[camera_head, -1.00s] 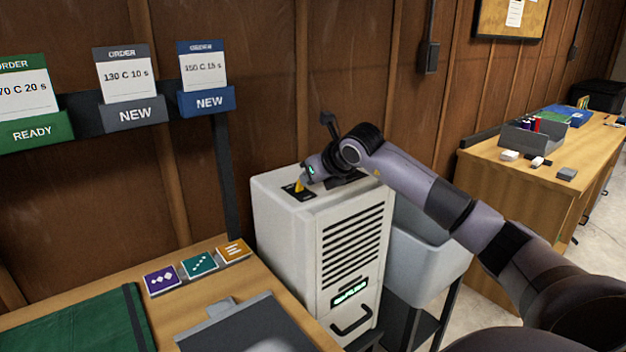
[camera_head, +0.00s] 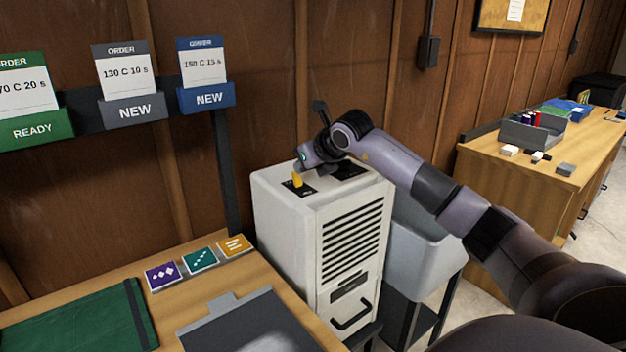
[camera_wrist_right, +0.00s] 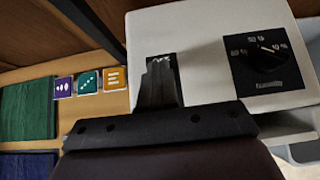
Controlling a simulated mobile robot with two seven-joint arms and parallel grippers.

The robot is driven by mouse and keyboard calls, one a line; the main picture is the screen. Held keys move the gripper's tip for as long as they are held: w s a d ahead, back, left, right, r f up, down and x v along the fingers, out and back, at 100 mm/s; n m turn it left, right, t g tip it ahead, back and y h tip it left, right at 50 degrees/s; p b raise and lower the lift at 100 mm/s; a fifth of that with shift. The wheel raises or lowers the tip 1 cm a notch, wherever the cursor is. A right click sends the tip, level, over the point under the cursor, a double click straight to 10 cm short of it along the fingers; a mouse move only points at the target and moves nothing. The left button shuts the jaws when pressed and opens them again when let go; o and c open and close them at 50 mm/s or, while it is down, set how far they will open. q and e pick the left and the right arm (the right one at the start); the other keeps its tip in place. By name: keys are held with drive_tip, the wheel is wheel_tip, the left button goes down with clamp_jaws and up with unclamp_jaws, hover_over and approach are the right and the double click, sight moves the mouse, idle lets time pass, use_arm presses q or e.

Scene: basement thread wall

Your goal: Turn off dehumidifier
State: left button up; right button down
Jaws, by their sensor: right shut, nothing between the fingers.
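The dehumidifier (camera_head: 335,200) is a white cabinet with a slatted front. Its front display (camera_head: 349,287) is dark. On its top, a yellow switch lever (camera_head: 297,180) stands on a black plate. My right gripper (camera_head: 300,168) is right at this lever, over the top's left part. In the right wrist view its fingers (camera_wrist_right: 159,82) are shut and empty over the switch plate, which they mostly hide. A black dial (camera_wrist_right: 262,57) with percent marks sits beside it on the dehumidifier's top (camera_wrist_right: 210,25). I cannot tell whether the fingers touch the lever. My left gripper is not in view.
A wooden desk (camera_head: 255,278) with a clipboard (camera_head: 245,330) and several coloured tiles (camera_head: 201,258) stands at the left. A grey bin (camera_head: 425,235) stands right of the dehumidifier. A wooden wall (camera_head: 270,80) is close behind.

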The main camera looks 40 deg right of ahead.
drive_tip(key=shift+r+p, duration=0.55)
drive_tip(key=shift+r, duration=0.25)
drive_tip(key=shift+s, duration=0.1)
